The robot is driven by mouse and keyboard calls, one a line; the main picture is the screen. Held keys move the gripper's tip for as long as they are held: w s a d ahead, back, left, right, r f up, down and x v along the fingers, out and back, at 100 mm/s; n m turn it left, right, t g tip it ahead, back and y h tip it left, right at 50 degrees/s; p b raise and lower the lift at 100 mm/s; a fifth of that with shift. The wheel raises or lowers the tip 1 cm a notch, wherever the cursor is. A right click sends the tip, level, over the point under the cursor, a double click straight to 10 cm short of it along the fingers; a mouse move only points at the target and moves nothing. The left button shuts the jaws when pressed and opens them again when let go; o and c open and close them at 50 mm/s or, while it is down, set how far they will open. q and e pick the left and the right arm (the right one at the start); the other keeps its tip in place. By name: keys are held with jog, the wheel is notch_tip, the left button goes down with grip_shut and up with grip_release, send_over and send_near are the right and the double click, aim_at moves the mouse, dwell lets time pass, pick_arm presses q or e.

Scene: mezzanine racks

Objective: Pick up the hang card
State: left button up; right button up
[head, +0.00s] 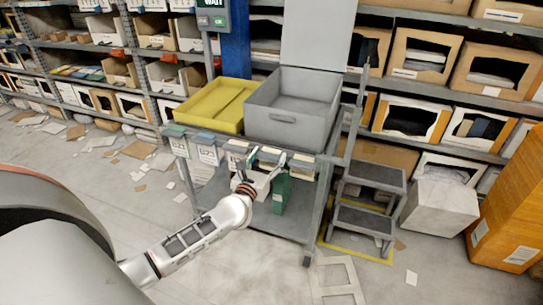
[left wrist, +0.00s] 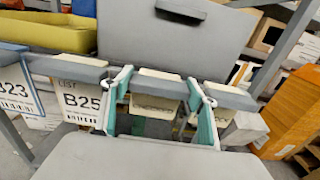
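Several hang cards hang along the front rail of a grey cart (head: 303,228). In the left wrist view, one white card (left wrist: 82,103) reads "LIST B25", and another (left wrist: 17,90) at the left edge ends in "23". A cream card (left wrist: 155,107) hangs between the fingers of my left gripper (left wrist: 160,92). The fingers have teal inner pads and are apart, one on each side of this card, with gaps visible. In the head view my left gripper (head: 262,170) is at the middle of the rail and hides part of the cards. My right gripper is not in view.
A yellow tray (head: 201,121) and a grey bin (head: 285,131) stand on the cart top. A green object (head: 281,193) shows below the rail. A step stool (head: 373,178) and an orange box (head: 508,210) are at the right. Scattered papers lie on the floor.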

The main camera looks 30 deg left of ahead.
pick_arm(q)
notch_tip(320, 180, up, 7)
jog(key=p, duration=0.3)
jog(key=shift+r, duration=0.15)
notch_tip(320, 180, up, 12)
jog(key=p, duration=0.5)
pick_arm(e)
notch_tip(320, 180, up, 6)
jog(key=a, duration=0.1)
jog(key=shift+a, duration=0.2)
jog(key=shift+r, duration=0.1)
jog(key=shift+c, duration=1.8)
pick_arm(q)
jog(key=s+d+f+m+h, duration=0.1)
jog(key=s+d+h, duration=0.1)
jog(key=s+d, duration=0.7)
jog(key=s+d+f+m+h, duration=0.1)
jog(key=s+d+h, duration=0.1)
jog(key=s+d, duration=0.7)
jog(key=s, duration=0.5)
jog(key=shift+d+m+t, duration=0.2)
jog(key=shift+m+t, duration=0.1)
jog(key=shift+m, duration=0.1)
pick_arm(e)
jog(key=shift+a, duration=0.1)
